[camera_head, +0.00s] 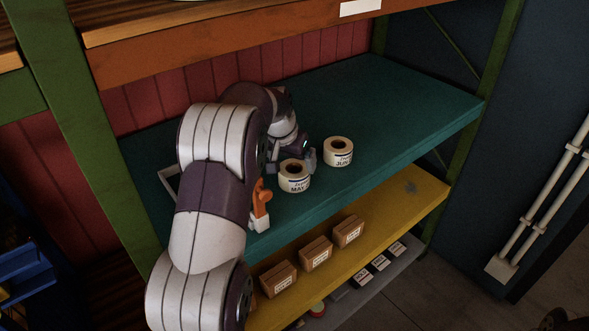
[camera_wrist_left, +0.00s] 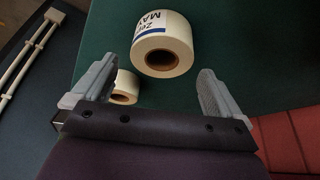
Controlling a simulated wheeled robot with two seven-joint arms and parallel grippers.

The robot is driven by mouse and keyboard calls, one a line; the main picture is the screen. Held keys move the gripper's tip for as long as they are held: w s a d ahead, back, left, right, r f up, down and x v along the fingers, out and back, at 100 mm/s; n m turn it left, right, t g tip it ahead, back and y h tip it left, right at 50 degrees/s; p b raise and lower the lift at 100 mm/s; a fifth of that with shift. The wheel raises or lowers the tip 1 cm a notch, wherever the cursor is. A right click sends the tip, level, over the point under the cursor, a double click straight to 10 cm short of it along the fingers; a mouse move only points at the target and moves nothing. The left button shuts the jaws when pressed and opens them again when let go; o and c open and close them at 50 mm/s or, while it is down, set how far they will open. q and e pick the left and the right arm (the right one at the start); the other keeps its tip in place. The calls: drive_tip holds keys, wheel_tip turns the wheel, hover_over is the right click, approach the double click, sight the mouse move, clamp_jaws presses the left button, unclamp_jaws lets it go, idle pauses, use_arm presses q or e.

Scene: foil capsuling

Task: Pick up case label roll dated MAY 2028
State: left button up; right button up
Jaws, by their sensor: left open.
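The white label roll marked MAY (camera_head: 294,183) stands on the teal shelf, its print facing the front. A similar roll marked JUN (camera_head: 339,158) stands to its right and farther back. My left gripper (camera_head: 294,161) is open just behind and above the MAY roll. In the left wrist view, the MAY roll (camera_wrist_left: 176,30) lies ahead of the open fingers (camera_wrist_left: 158,70), between their lines. The second roll (camera_wrist_left: 124,98) is partly hidden behind the left-hand finger there. I cannot read the year on the MAY label. My right gripper is not in view.
The teal shelf (camera_head: 407,105) is clear at right and back. An orange and white object (camera_head: 260,205) stands near its front edge beside my arm. A wooden shelf (camera_head: 230,42) is above. Small brown boxes (camera_head: 316,254) stand on the yellow shelf below. A green post (camera_head: 95,125) rises left.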

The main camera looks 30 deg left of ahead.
sight(294, 169)
use_arm(q)
drive_tip(key=p+x, duration=0.1)
drive_tip(key=x, duration=0.1)
drive_tip(key=p+x, duration=0.1)
drive_tip(key=x, duration=0.2)
drive_tip(key=shift+a+p, duration=0.2)
drive_tip(key=shift+p, duration=0.2)
drive_tip(key=shift+w+f, duration=0.2)
drive_tip(key=shift+f, duration=0.1)
drive_tip(key=c, duration=0.9)
drive_tip(key=shift+r, duration=0.1)
